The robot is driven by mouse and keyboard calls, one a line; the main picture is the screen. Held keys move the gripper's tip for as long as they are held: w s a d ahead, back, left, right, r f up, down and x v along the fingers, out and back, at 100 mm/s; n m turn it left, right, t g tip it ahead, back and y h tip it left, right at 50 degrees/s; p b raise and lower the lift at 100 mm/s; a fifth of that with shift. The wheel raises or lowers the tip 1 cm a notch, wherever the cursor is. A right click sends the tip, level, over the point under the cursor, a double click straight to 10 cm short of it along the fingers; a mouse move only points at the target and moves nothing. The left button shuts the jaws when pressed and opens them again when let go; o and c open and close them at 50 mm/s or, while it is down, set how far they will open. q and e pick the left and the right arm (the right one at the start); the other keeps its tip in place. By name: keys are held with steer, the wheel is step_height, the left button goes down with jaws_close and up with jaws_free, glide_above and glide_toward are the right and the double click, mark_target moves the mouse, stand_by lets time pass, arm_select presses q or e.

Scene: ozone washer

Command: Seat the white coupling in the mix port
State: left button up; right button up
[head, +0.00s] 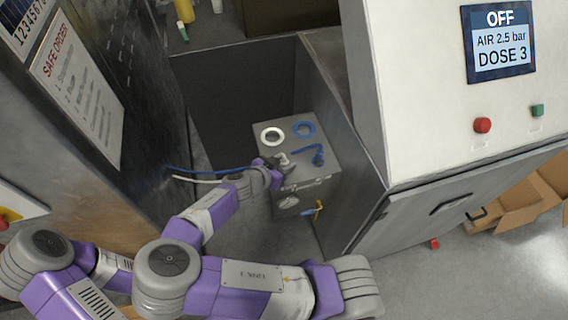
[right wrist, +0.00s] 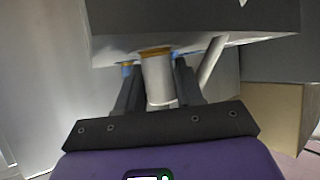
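My right gripper (head: 273,165) is at the near-left edge of the grey box's top in the head view. A small whitish piece, seemingly the white coupling (head: 283,159), shows at its fingertips. In the right wrist view, the fingers of the right gripper (right wrist: 158,70) stand on both sides of the pale coupling (right wrist: 159,85) and appear closed on it. An orange-brown band shows at its far end, close to the box face; whether it is seated is unclear. No mix port label is readable. My left gripper is not visible.
A blue fitting with a bent hose (head: 315,155) lies on the grey box (head: 307,177). Blue and white hoses (head: 205,171) run from the left cabinet. A yellow-handled valve (head: 318,209) is on the front. Bay walls stand close on the right. The display (head: 498,42) reads OFF.

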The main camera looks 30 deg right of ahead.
steer(key=o, duration=0.4)
steer(key=p+v, duration=0.2)
steer(key=v, duration=1)
steer(key=shift+f, duration=0.1)
